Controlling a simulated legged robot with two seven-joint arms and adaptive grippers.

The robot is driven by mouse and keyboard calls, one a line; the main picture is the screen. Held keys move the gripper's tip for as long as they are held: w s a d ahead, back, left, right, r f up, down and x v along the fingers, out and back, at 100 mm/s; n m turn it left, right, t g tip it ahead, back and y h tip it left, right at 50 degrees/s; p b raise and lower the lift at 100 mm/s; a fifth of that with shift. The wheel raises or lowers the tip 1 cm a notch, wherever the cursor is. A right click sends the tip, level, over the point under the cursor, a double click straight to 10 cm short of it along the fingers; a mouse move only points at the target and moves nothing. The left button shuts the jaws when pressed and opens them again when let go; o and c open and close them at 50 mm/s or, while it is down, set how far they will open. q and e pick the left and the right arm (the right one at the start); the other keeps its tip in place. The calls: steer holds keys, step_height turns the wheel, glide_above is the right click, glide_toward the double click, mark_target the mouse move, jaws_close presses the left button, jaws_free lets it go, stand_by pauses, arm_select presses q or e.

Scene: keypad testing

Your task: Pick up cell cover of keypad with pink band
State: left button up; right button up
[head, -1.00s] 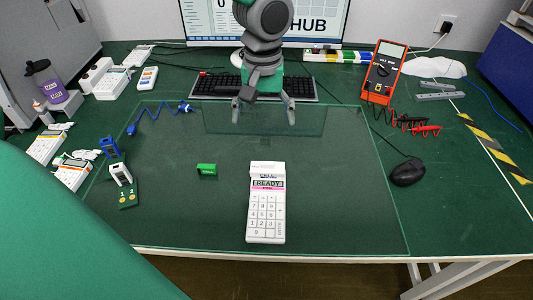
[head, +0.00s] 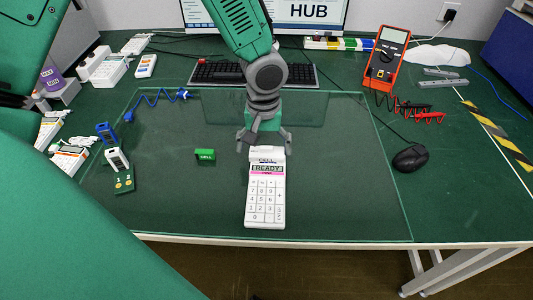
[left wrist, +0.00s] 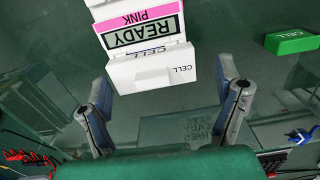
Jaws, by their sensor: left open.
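The white keypad (head: 265,200) with a READY screen and a pink band lies on the glass mat, its keys toward the front edge. Its white cell cover (head: 267,152), marked CELL, is at the keypad's far end. In the left wrist view the cover (left wrist: 155,71) sits at the end of the keypad, beside the screen and the pink PINK band (left wrist: 140,20). My left gripper (head: 265,147) is open, with one finger on each side of the cover and gaps visible in the left wrist view. My right gripper is not in view.
A green cell (head: 205,155) lies left of the keypad. A black mouse (head: 411,158) and a red multimeter (head: 388,58) are at the right. A keyboard (head: 215,73) is behind. Other keypads and small devices crowd the left. The mat's front is clear.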

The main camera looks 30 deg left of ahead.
mark_target(264, 147)
arm_select(q)
steer(key=shift+d+f, duration=0.2)
steer(key=shift+d+r, duration=0.1)
steer(key=c, duration=0.5)
steer(key=shift+a, duration=0.45)
steer(key=shift+c, duration=1.1)
steer(key=r+p, duration=0.2)
steer(key=r, duration=0.7)
steer(key=shift+d+r, duration=0.2)
steer(key=shift+d+f+b, duration=0.2)
steer(key=shift+f+b, duration=0.7)
steer(key=shift+f, duration=1.35)
steer(key=shift+d+f+b, duration=0.15)
steer(key=shift+f+b, duration=0.75)
steer(key=shift+f, duration=1.3)
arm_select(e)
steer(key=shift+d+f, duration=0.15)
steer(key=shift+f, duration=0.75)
